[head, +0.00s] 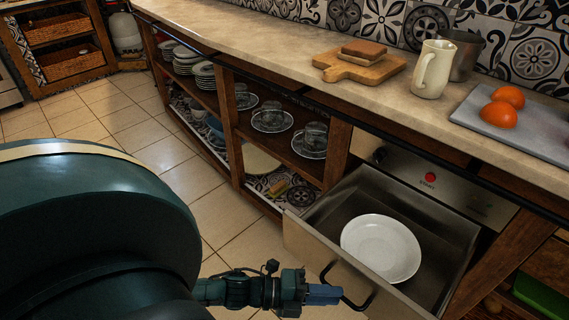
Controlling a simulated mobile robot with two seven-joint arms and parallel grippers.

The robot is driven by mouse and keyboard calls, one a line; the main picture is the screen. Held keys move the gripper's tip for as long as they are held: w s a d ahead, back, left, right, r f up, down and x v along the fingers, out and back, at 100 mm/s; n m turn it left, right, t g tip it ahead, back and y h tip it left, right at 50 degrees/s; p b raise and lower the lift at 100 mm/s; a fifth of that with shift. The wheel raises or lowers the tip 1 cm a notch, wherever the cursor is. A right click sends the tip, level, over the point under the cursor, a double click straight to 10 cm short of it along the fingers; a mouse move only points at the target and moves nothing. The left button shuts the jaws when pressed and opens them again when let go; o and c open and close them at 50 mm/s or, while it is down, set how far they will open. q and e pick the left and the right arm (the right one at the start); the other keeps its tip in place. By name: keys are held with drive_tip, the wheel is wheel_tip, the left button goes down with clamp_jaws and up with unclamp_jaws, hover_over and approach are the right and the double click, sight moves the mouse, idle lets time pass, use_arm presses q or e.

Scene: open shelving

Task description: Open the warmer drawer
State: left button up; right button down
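The warmer drawer (433,284) is pulled out from under the counter at the lower right, and its metal inside shows. A white plate (380,248) lies in it. A dark bar handle (345,284) is on the drawer's front panel. My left gripper (326,294) is at the handle's left end, with its blue fingertips close to or touching it. I cannot tell whether the fingers are open or shut. My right gripper is not in view.
The warmer's steel panel with a red light (430,177) is above the drawer. The counter (290,70) holds a cutting board (360,70), a white pitcher (433,70) and a grey tray (530,125) with tomatoes. Open shelves with dishes are to the left. Tiled floor (215,205) is clear.

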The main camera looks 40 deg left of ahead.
use_arm(q)
drive_tip(key=p+v, duration=0.1)
drive_tip(key=v, duration=0.9)
drive_tip(key=shift+s+a, duration=0.15)
drive_tip(key=shift+s, duration=0.05)
